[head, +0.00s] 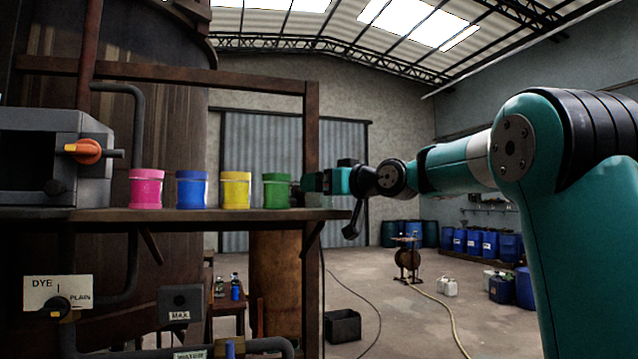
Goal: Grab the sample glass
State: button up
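My gripper (312,183) is at the right end of the wooden shelf (235,214), just right of the green jar (276,191). It points left, with its fingers low over the shelf. A small, dim, greyish shape (297,197) stands on the shelf between the green jar and my fingers. It may be the sample glass, but it is too faint and partly hidden to be sure. I cannot tell whether my fingers are apart or closed on anything.
Pink (146,189), blue (192,190) and yellow (236,190) jars stand left of the green one. A grey box with an orange knob (84,151) is at the shelf's left. A wooden post (311,125) rises close to my gripper.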

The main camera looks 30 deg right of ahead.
jog(key=shift+w+a, duration=0.2)
jog(key=shift+w, duration=0.85)
jog(key=shift+c, duration=0.2)
jog(key=c, duration=1.1)
jog(key=shift+c, duration=0.2)
jog(key=shift+r, duration=0.15)
